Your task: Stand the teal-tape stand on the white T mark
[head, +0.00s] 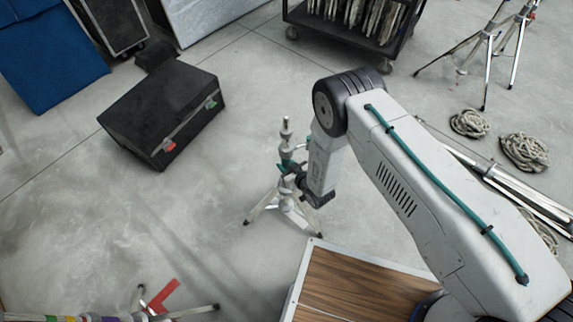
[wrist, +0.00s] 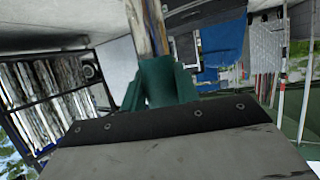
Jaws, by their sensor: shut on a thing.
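The teal-tape stand (head: 286,133) is upright in the middle of the head view, its silver legs spread. Its feet look at or close to the floor; I cannot tell if they touch. My gripper (head: 291,175) is shut on its column, below the upper knobs, where teal shows. In the wrist view the metal column (wrist: 148,28) rises behind a teal part with prongs; I cannot tell if that is tape or my jaws. My arm hides part of the floor on the right. I see no white T mark in either view.
A black case (head: 165,105) lies left of the stand. A wooden-topped box (head: 355,290) is close in front. A red corner mark (head: 165,298) and another stand's legs are at lower left. Rope coils (head: 525,152) and a cart (head: 350,30) are farther off.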

